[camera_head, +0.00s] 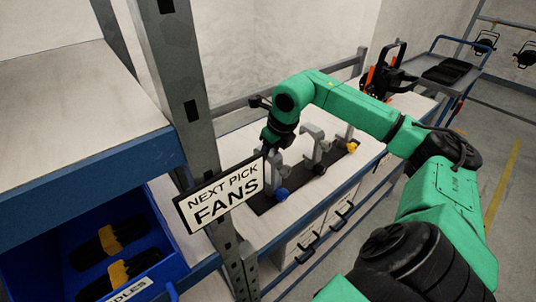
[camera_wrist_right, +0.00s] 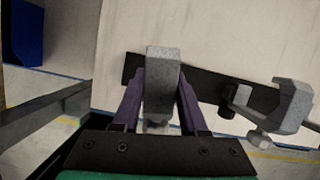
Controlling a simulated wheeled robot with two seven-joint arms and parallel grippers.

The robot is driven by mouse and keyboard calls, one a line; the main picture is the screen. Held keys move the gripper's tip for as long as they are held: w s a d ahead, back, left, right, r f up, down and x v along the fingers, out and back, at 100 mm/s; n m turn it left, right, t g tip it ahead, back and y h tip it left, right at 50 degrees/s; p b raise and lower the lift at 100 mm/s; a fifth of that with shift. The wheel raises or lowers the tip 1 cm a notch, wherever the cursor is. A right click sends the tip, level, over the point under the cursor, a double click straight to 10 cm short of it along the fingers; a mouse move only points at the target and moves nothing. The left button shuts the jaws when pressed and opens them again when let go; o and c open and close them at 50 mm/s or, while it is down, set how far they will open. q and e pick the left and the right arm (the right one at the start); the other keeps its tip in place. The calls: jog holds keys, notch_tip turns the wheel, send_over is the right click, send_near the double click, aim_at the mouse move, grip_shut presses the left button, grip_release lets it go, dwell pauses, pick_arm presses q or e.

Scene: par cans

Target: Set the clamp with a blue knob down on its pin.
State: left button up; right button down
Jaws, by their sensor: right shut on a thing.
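The clamp with a blue knob (camera_head: 281,194) has a grey body and is in the grasp of my right gripper (camera_head: 268,143), over the near end of a black strip (camera_head: 263,203) on the bench. In the right wrist view the grey clamp (camera_wrist_right: 162,70) stands between the two purple fingers of my right gripper (camera_wrist_right: 160,100), which are shut on it. Its knob is mostly hidden there. I cannot tell whether the clamp touches its pin, as the pin is hidden. My left gripper is not in view.
One neighbouring clamp (camera_wrist_right: 285,105) is close on the right in the wrist view. A post and a sign (camera_head: 222,193) stand in front of the bench.

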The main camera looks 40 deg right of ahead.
jog(key=shift+f, duration=0.35)
grip_release()
jog(key=shift+r, duration=0.1)
dwell(0.7)
jog(key=shift+v, duration=1.3)
jog(key=shift+p+v, duration=0.55)
jog(key=shift+v, duration=3.55)
jog(key=shift+s, duration=0.1)
